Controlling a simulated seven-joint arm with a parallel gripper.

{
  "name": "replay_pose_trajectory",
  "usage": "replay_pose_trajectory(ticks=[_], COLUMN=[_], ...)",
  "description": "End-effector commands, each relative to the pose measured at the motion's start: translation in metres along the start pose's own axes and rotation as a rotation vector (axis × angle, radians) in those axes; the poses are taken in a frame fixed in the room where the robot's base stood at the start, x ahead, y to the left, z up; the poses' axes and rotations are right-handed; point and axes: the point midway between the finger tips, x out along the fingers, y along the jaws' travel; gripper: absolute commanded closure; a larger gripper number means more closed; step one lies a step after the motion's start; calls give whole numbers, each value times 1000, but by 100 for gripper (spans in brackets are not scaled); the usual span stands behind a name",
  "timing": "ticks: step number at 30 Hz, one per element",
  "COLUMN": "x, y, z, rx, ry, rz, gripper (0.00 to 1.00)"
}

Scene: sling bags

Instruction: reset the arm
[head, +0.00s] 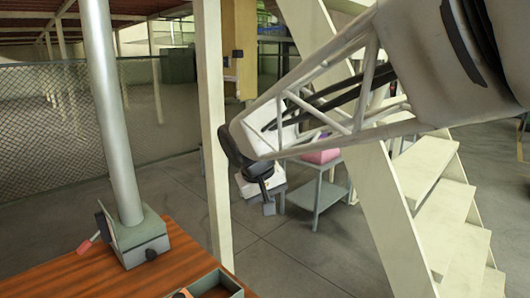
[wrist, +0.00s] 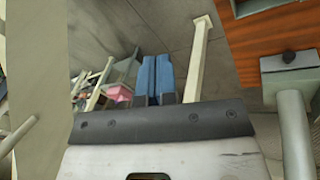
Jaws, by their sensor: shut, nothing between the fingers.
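My arm reaches in from the upper right in the head view. My gripper (head: 268,208) hangs at its end, in front of a pale post and above the grey floor, to the right of the wooden table. In the wrist view my gripper's two blue fingers (wrist: 155,77) lie side by side, shut with nothing between them. No object is held.
The wooden table (head: 150,276) at lower left bears a grey-based metal pole (head: 118,120) and a small open box (head: 218,284). A pale post (head: 212,120) stands beside my gripper. Pale stairs (head: 440,200) rise at right. A grey stand (head: 315,195) is behind.

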Motion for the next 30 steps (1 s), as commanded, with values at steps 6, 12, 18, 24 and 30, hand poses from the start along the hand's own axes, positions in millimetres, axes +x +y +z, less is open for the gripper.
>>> replay_pose_trajectory(ticks=[6,12,18,24,30], x=[6,14,24,36,45], y=[38,60,72,75,72], z=[67,128,188,244,280], rx=[87,166,245,322,375], ry=[-9,-8,-1,11,24], rz=[-49,-93,-134,-169,-192], gripper=[100,100,100,100,100])
